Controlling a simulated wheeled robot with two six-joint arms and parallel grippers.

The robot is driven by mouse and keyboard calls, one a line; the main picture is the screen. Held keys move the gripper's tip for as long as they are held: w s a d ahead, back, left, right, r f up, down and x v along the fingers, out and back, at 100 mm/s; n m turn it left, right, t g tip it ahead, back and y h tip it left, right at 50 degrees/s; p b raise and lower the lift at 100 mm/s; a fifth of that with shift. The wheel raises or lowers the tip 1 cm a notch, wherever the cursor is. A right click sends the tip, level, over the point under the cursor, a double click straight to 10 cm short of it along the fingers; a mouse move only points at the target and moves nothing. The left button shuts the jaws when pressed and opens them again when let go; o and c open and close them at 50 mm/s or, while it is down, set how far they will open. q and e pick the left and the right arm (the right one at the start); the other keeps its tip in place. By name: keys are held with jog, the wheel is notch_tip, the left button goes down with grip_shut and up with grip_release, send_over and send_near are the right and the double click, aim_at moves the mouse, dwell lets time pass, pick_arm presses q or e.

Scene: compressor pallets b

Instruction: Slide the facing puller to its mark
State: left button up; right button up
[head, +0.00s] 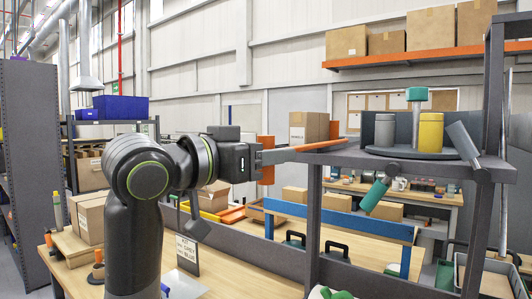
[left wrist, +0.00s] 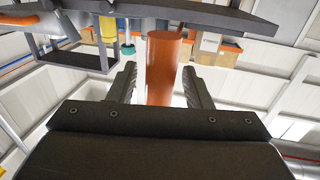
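The facing puller appears to be the orange bar (head: 305,147). In the left wrist view the orange bar (left wrist: 165,70) lies between my two dark fingers. My left gripper (head: 258,156) is around its near end. In the left wrist view a gap shows on one side, and the fingers of the gripper (left wrist: 160,85) look apart. I cannot make out the mark. My right gripper is not in view.
A round grey tray (head: 405,152) on the shelf holds a yellow cylinder (head: 430,132), a grey cylinder (head: 385,130) and a teal-topped item (head: 417,95). A dark upright (head: 487,105) and a tilted grey block (head: 463,142) stand at right. A blue beam (head: 340,220) is below.

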aim_at(314, 144)
pick_arm(q)
grip_shut()
